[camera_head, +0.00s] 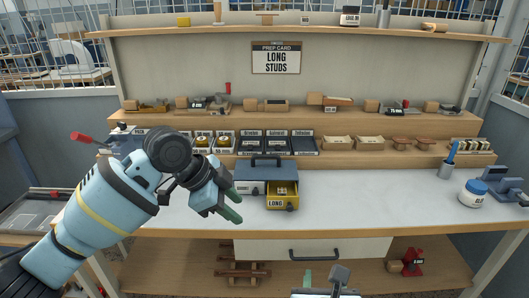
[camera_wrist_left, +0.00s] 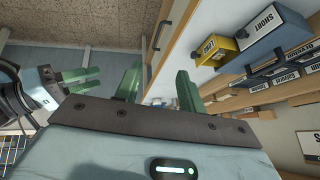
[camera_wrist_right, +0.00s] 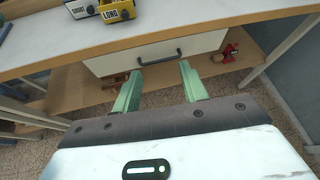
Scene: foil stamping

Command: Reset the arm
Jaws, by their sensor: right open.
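My left gripper (camera_head: 237,207) hangs over the left-middle of the worktop, just left of a small blue-grey drawer box (camera_head: 252,174). In the left wrist view its green fingers (camera_wrist_left: 160,72) stand apart with nothing between them. My right gripper (camera_head: 323,279) is low at the front, below the worktop edge. In the right wrist view its fingers (camera_wrist_right: 160,68) are apart and empty, in front of the bench drawer. The box has a yellow drawer marked LONG (camera_head: 276,203), pulled out. In the right wrist view a grey one marked SHORT (camera_wrist_right: 79,9) sits beside it.
The white worktop (camera_head: 370,200) is clear right of the box. Shelves with labelled trays (camera_head: 250,144) line the back. A prep card (camera_head: 276,57) reads LONG STUDS.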

